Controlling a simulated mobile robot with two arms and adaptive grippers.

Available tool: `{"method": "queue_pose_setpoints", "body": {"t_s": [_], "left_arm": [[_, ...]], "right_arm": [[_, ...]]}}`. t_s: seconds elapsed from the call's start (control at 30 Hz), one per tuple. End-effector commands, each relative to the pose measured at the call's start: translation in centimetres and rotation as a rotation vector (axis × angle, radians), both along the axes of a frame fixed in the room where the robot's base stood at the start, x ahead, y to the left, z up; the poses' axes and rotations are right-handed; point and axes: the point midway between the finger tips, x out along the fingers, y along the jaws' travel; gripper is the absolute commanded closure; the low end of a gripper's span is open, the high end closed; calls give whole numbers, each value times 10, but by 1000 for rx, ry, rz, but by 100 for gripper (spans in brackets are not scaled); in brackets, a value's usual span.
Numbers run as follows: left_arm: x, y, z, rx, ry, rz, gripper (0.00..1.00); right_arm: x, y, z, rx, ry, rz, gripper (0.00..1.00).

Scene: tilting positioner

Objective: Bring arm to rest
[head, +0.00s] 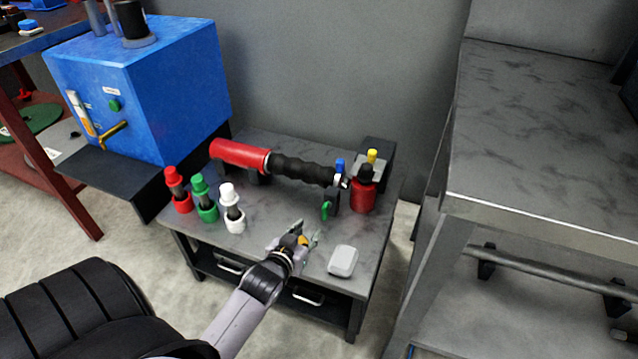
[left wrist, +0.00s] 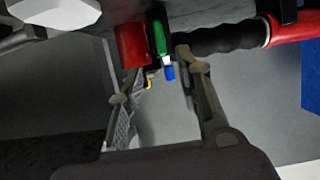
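My left arm reaches in from the bottom of the head view. Its gripper (head: 306,230) is over the front part of the small grey table (head: 268,238), between the white bottle and the white box. In the left wrist view the two fingers (left wrist: 155,85) stand apart with nothing held between them. The red and black torch-like tool (head: 240,154) lies on its rest behind the gripper, and its black ribbed grip (left wrist: 222,40) shows in the left wrist view. My right gripper is in neither view.
Red (head: 176,190), green (head: 204,198) and white (head: 231,208) bottles stand left of the gripper. A white box (head: 343,261) lies to its right, and a red canister (head: 363,194) stands behind. A blue machine (head: 165,90) is at left, a grey bench (head: 545,150) at right.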

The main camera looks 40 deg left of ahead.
Motion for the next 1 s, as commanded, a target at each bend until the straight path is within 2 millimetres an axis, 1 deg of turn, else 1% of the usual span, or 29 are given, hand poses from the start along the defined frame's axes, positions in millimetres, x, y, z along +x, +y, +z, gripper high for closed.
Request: {"method": "queue_pose_setpoints", "body": {"t_s": [0.23,0.3,0.37,0.47,0.5,0.6,0.8,1.0], "left_arm": [[0,-1,0,0,4,-1,68],[-4,-6,-2,-1,28,-7,68],[-12,-14,-4,0,75,-21,68],[-37,-39,-12,2,209,-62,68],[-50,-51,-14,3,272,-84,68],[-84,-77,-18,5,416,-140,68],[-137,-109,-17,10,614,-228,68],[-183,-131,-11,12,763,-306,68]], "right_arm": [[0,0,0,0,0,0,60],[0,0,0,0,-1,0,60],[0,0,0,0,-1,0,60],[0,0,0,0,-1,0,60],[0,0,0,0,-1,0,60],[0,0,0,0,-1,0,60],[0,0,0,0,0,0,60],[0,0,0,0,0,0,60]]}}
